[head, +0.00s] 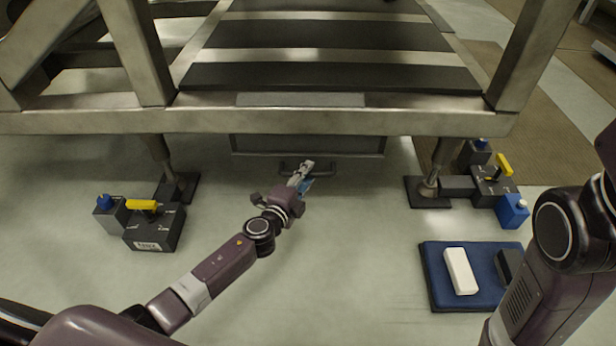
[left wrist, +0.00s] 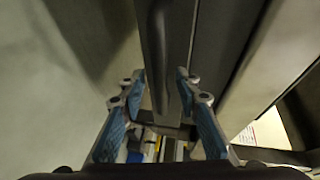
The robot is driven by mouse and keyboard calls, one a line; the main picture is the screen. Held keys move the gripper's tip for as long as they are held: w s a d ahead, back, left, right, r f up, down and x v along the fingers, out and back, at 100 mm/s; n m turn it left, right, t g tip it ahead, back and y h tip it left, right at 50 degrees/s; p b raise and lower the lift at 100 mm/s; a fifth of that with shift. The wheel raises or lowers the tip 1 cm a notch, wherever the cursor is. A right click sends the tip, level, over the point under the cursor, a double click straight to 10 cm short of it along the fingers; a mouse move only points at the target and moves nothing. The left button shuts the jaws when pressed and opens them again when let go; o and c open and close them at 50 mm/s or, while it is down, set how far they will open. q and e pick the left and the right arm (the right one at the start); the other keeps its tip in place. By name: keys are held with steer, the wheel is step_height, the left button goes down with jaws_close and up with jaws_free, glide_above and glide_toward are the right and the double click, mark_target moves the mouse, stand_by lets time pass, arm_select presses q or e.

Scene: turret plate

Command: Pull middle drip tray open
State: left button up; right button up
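The middle drip tray (head: 270,146) is a grey metal front under the frame's front beam, and it looks shut. Its dark bar handle (head: 322,168) is on the front, partly covered by my left gripper (head: 303,173). In the left wrist view the handle (left wrist: 156,50) runs lengthwise between the two blue-padded fingers of the left gripper (left wrist: 160,85). The fingers are apart, one on each side of the bar, and I see no clear contact. My right arm shows at the right of the head view, but its gripper is out of view.
A metal frame (head: 400,122) with dark slats spans above the tray. Dark boxes with yellow levers stand by its feet, left (head: 153,228) and right (head: 492,184). A blue mat (head: 440,291) holds a white block (head: 460,271). Floor before the tray is otherwise clear.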

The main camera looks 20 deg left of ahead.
arm_select(q)
steer(key=shift+w+f, duration=0.1)
steer(key=shift+w, duration=0.4)
steer(key=shift+d, duration=0.1)
jaws_close()
